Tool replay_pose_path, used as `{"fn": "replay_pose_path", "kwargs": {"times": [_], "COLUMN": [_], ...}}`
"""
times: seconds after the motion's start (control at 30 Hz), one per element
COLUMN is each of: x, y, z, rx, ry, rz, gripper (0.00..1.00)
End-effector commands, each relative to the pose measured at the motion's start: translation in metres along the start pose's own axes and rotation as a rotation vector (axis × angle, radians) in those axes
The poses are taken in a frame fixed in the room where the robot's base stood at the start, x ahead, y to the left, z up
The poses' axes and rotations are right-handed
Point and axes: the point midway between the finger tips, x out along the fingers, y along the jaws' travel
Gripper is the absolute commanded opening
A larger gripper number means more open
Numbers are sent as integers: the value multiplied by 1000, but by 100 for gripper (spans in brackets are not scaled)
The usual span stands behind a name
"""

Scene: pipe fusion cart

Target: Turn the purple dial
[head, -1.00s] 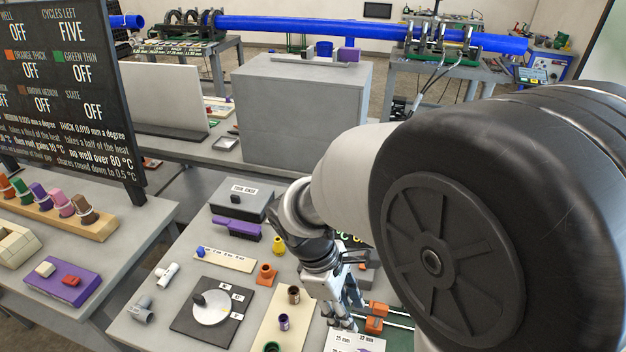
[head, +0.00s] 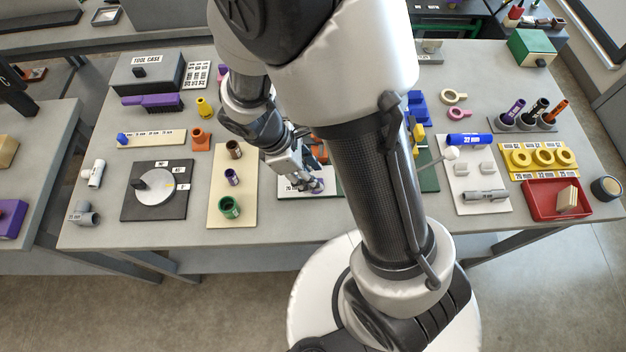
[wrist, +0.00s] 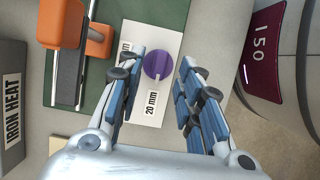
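The purple dial (wrist: 158,66) is a round knob with a white pointer line, set on a white card with a "20 mm" label (wrist: 151,104) below it and a partly hidden label to its left. The pointer is turned toward the lower part of the wrist view. My gripper (wrist: 162,72) is open, with one blue-padded finger on each side of the dial and a gap on both sides. In the head view, my gripper (head: 308,186) is low over the card (head: 296,189), and the dial (head: 318,187) shows partly at the fingertips.
An orange clamp part (wrist: 66,25) lies left of the dial on a green base. An "IRON HEAT" label (wrist: 12,107) is farther left. A beige board with fittings (head: 215,213) is left of my gripper.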

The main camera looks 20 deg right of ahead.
Motion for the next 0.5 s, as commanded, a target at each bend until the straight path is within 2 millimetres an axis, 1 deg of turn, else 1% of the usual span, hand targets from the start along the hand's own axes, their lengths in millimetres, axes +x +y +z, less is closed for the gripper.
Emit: {"fn": "replay_pose_path", "kwargs": {"times": [0.03,0.2,0.5], "x": [11,26,29], "y": [0,0,0], "z": [-1,0,0], "rx": [1,1,1], "ry": [-1,0,1], "rz": [-2,0,0], "gripper": [33,33,33]}}
